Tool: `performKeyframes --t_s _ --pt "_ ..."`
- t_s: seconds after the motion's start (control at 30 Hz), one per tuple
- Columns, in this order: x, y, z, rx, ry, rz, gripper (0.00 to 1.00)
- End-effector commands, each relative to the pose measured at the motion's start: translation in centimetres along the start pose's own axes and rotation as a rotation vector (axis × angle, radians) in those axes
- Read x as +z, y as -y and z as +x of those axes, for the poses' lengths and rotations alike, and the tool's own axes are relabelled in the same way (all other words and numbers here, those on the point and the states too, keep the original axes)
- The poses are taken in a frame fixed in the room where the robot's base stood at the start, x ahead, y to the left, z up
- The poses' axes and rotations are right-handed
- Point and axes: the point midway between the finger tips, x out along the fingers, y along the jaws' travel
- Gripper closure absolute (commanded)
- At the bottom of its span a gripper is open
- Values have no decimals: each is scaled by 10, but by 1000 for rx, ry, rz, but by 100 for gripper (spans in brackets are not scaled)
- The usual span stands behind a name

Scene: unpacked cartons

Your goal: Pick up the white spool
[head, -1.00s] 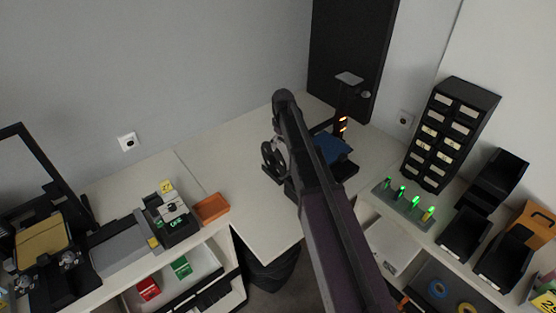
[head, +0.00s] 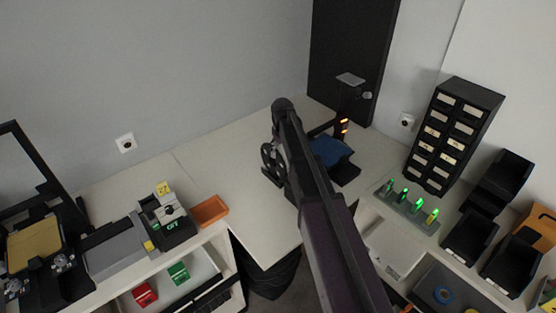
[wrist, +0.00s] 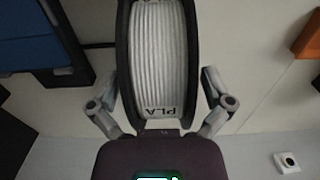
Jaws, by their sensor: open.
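The white spool (wrist: 158,50) fills the middle of the wrist view. It has white filament wound between black side discs and an upside-down "PLA" marking. In the head view its black side disc (head: 272,160) shows just left of my arm, on the pale corner table; the rest is hidden behind the arm. My gripper (wrist: 160,84) is open, with one finger on each side of the spool. I cannot tell whether either finger touches it. The gripper is mostly hidden by my arm in the head view.
A black device with a blue plate (head: 330,150) stands close to the right of the spool. An orange tray (head: 209,211) lies to the left. A grey rack with green lights (head: 411,207) and black bins (head: 470,236) are at the right. The table (head: 235,185) left of the spool is clear.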

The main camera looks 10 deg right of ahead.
Motion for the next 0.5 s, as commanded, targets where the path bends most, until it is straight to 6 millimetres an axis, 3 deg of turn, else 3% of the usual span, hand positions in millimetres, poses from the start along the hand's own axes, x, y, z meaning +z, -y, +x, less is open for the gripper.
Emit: performKeyframes --t_s 0.13,0.4,0.5 --pt "0 0 0 0 0 0 0" --pt "0 0 0 0 0 0 80" --pt "0 0 0 0 0 0 83"
